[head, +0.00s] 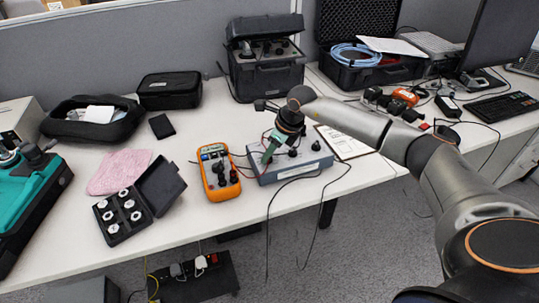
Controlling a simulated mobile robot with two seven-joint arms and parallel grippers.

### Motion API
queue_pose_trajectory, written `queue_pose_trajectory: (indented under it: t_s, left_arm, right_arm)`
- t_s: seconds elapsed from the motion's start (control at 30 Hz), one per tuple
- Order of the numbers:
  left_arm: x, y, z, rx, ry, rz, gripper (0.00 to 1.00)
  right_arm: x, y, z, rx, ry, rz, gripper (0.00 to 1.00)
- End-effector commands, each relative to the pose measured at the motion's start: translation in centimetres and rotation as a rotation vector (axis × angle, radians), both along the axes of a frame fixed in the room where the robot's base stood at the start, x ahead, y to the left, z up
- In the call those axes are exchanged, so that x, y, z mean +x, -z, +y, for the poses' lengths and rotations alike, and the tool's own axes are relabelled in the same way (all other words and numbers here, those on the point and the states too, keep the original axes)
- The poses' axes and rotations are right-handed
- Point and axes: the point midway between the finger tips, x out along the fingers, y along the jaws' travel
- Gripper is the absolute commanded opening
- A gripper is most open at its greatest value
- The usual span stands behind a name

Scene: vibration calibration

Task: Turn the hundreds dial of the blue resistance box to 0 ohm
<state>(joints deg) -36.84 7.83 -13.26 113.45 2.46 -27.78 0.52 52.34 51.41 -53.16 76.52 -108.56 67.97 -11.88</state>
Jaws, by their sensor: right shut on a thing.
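The blue-grey resistance box (290,168) stands near the front edge of the white table, in the middle of the head view. Several dark knobs show on its top. My right arm reaches in from the right, and my right gripper (268,156) points down at the left part of the box's top. It is shut on a dial there; the gripper hides that dial, so its setting cannot be read. Dark cables hang from the box over the table edge. My left gripper is not in view.
An orange multimeter (209,190) stands close left of the box. An open black case (165,187) with several round silver pieces lies further left, beside a pink cloth (119,171). A clipboard (345,142) lies behind right. A black instrument case (264,77) stands at the back.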

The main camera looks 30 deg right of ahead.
Motion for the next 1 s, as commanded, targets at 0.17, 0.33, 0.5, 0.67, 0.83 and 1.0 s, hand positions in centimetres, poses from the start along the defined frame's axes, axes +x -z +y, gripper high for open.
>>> queue_pose_trajectory:
  t_s: [0.17,0.33,0.5,0.67,0.83,1.0]
  left_arm:
    - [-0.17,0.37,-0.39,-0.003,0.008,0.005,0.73]
    - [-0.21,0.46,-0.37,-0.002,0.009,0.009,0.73]
    - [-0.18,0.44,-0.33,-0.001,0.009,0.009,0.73]
    - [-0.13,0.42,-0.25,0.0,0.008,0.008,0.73]
    - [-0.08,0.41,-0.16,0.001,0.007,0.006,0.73]
    - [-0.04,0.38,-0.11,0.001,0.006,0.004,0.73]
  right_arm:
    - [0.04,0.01,-0.05,0.001,-0.048,-0.001,0.0]
    - [0.03,-0.02,-0.05,0.0,-0.066,0.0,0.0]
    - [0.03,-0.04,-0.04,-0.001,-0.067,0.0,0.0]
    - [0.04,-0.04,-0.04,-0.001,-0.067,0.0,0.36]
    - [0.04,-0.04,-0.04,0.0,-0.066,0.0,0.56]
    - [0.03,-0.03,-0.03,0.0,-0.065,0.0,0.64]
